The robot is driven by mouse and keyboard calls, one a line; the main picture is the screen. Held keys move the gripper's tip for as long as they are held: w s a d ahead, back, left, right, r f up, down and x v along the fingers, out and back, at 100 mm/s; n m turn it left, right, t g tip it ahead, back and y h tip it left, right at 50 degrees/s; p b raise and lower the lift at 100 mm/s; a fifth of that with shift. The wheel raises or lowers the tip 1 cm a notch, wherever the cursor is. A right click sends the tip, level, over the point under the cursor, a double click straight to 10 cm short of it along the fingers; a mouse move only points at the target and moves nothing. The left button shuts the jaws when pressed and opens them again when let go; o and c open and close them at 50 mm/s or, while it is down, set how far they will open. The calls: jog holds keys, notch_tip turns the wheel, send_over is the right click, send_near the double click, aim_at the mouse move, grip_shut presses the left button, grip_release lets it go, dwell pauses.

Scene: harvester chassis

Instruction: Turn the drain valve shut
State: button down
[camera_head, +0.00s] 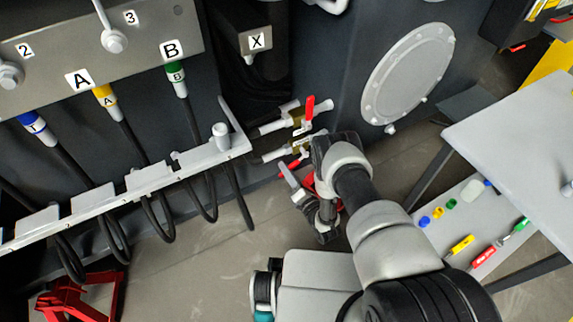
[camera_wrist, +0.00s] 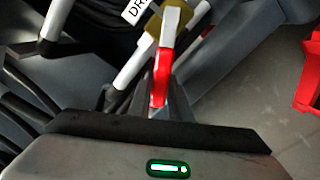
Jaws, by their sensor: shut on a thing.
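The drain valve shows in the wrist view as a brass body (camera_wrist: 150,24) on a white pipe, with a label partly reading "DR" beside it. Its red handle (camera_wrist: 161,78) points down the picture toward my gripper (camera_wrist: 160,103), at a slant to the pipe. My gripper is shut on the handle's end; the fingertips are dark and partly hidden. In the head view my gripper (camera_head: 289,176) is at the lower of two valves, where a little red handle shows. My wrist hides part of this.
Another valve (camera_head: 299,117) with an upright red handle sits just above. A grey bracket with hanging hoses (camera_head: 150,178) is to the left. A round bolted cover (camera_head: 408,75) is on the wall at right. A grey table (camera_head: 520,125) stands far right. A red stand (camera_head: 78,298) is on the floor.

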jog(key=shift+w+d+f+n, duration=0.15)
jog(key=shift+w+f+n, duration=0.1)
jog(key=shift+n, duration=0.25)
jog(key=shift+d, duration=0.1)
jog(key=c, duration=1.6)
grip_release()
jog(key=shift+f, duration=0.1)
jog(key=shift+s+f+b, duration=0.15)
jog(key=shift+b, duration=0.15)
jog(key=shift+s+d, duration=0.1)
jog(key=shift+d, duration=0.05)
